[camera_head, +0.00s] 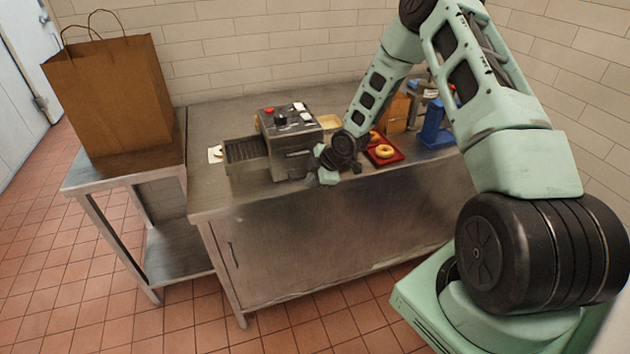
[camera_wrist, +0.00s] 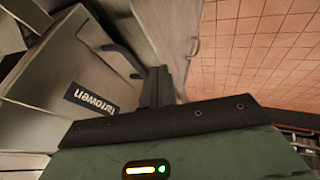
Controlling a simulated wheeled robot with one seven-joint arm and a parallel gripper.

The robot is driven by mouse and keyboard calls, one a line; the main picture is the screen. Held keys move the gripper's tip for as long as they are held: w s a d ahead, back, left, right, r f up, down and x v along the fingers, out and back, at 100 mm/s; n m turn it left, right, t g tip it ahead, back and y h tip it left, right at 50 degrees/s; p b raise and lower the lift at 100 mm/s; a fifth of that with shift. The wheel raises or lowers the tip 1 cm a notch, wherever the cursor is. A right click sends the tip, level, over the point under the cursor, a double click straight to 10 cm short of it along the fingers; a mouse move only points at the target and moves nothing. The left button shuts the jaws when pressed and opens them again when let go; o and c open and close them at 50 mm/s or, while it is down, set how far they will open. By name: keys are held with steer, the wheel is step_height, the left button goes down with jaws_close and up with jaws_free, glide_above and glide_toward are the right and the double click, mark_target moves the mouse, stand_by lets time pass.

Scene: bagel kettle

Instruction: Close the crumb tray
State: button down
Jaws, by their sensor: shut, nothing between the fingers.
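A grey steel toaster machine (camera_head: 288,140) with red and white buttons and a black knob on top stands on the steel counter. A dark ridged shelf (camera_head: 246,151) sticks out from its left side. A dark bar handle shows on its front face, and also in the wrist view (camera_wrist: 124,60), near a black "farowen" label (camera_wrist: 92,99). I cannot tell clearly which part is the crumb tray or how far out it stands. My gripper (camera_head: 327,178) is shut and empty, at the machine's front right. Its dark fingers (camera_wrist: 157,86) are close beside the handle in the wrist view.
A red tray (camera_head: 398,155) with bagels (camera_head: 384,151) lies right of the machine, partly behind my arm. A blue object (camera_head: 434,128) stands farther right. A brown paper bag (camera_head: 110,95) stands on a side table at left. The tiled floor (camera_head: 345,325) in front is clear.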

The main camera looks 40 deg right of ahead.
steer(key=b+v, duration=0.1)
steer(key=v, duration=0.9)
steer(key=shift+s, duration=0.45)
steer(key=shift+a, duration=0.1)
steer(key=s+a+r+m+g+h+b, duration=0.1)
steer(key=s+a+r+g+b, duration=0.3)
steer(key=a, duration=0.6)
steer(key=s+a+r+m+h, duration=0.1)
steer(key=s+a+m, duration=0.1)
steer(key=s+a, duration=0.6)
steer(key=s+a+r+m+g+b, duration=0.1)
steer(key=s+a, duration=0.4)
steer(key=s, duration=0.4)
steer(key=s+a+r+m+g+b, duration=0.1)
steer(key=s+a+r+m+b, duration=0.1)
steer(key=s+a, duration=0.4)
steer(key=s, duration=0.3)
steer(key=shift+s+r, duration=0.3)
